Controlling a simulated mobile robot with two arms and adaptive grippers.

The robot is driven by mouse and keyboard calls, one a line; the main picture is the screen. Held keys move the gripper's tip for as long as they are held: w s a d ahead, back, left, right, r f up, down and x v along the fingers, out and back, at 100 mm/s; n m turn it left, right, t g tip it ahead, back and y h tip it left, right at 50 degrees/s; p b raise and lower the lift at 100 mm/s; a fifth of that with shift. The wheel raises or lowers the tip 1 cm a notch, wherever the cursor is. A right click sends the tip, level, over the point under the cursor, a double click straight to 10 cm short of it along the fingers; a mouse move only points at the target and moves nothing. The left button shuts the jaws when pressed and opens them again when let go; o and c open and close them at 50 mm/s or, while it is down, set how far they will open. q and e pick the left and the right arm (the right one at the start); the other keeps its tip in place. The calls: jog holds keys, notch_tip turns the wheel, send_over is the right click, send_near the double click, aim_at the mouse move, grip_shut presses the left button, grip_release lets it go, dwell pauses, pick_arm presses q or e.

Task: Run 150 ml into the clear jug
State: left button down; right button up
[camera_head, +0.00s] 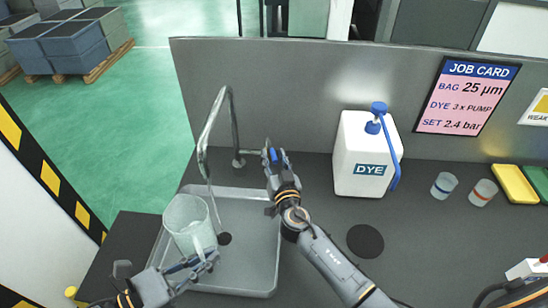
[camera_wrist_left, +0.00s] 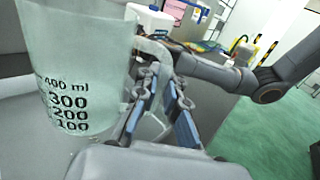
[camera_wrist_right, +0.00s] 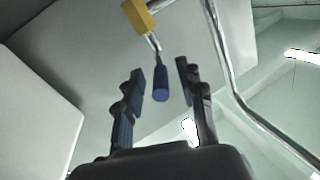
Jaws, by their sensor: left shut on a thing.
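The clear jug (camera_head: 185,222) stands upright in or just above the sink basin (camera_head: 258,240), beneath the tap spout (camera_head: 203,150). My left gripper (camera_head: 208,258) is shut on its handle. In the left wrist view the jug (camera_wrist_left: 75,70) shows marks from 100 to 400 ml; I cannot make out a water level. A thin pale line, seemingly water, runs from the spout down past the jug's right side towards the drain (camera_head: 224,239). My right gripper (camera_head: 272,158) is at the tap's lever. In the right wrist view its fingers stand open either side of the blue lever grip (camera_wrist_right: 160,88).
A white DYE container (camera_head: 362,155) with a blue pump stands right of the tap. Two small cups (camera_head: 443,185) and yellow and green trays (camera_head: 514,184) lie further right. A dark round pad (camera_head: 365,241) is on the counter. A grey panel (camera_head: 300,90) stands behind.

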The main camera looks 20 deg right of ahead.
jog(key=shift+w, duration=0.1)
grip_shut()
jog(key=shift+d+y, duration=0.15)
jog(key=shift+y, duration=0.15)
jog(key=shift+w+d+n+g+y, duration=0.2)
jog(key=shift+d+n+g+y, duration=0.45)
jog(key=shift+n+y, duration=0.85)
jog(key=shift+w+d+n+g+y, duration=0.25)
jog(key=shift+d+n+y, duration=0.65)
jog(key=shift+y, duration=1.15)
jog(key=shift+w+d+n+g+y, duration=0.1)
jog(key=shift+d+n+g+y, duration=0.55)
jog(key=shift+n+y, duration=0.85)
jog(key=shift+d+y, duration=0.15)
jog(key=shift+y, duration=0.1)
grip_release()
